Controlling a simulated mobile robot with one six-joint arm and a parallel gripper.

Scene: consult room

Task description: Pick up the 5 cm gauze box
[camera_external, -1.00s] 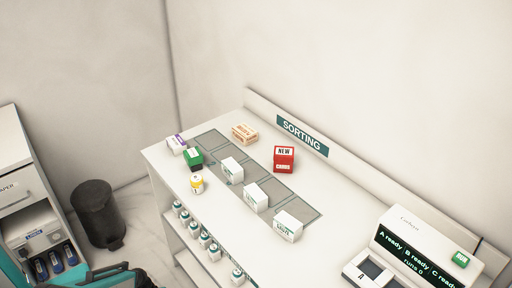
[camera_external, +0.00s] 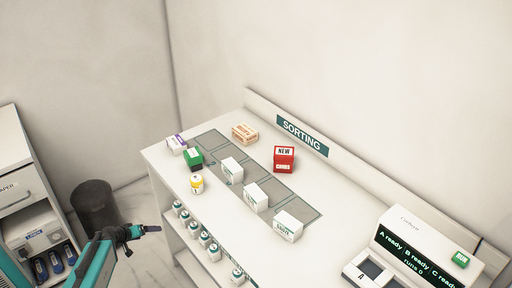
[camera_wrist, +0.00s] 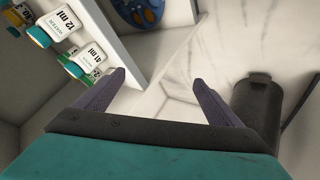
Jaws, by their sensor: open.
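Three white boxes with green print stand in a row along the grey marked strip on the sorting counter: a rear box (camera_external: 232,170), a middle box (camera_external: 255,197) and a front box (camera_external: 288,226). Their print is too small to read, so I cannot tell which is the 5 cm gauze box. My gripper (camera_external: 152,228) is left of the counter's front side, apart from all the boxes. In the wrist view my gripper (camera_wrist: 160,98) is open, with nothing between its fingers. No white box shows in that view.
The counter also holds a red box (camera_external: 284,159), green box (camera_external: 193,158), purple-and-white box (camera_external: 176,144), orange-and-white box (camera_external: 244,134) and yellow-and-white bottle (camera_external: 197,184). Vials (camera_wrist: 62,20) stand on the shelf below. A dark bin (camera_external: 95,205) is at left; a display machine (camera_external: 425,245) at right.

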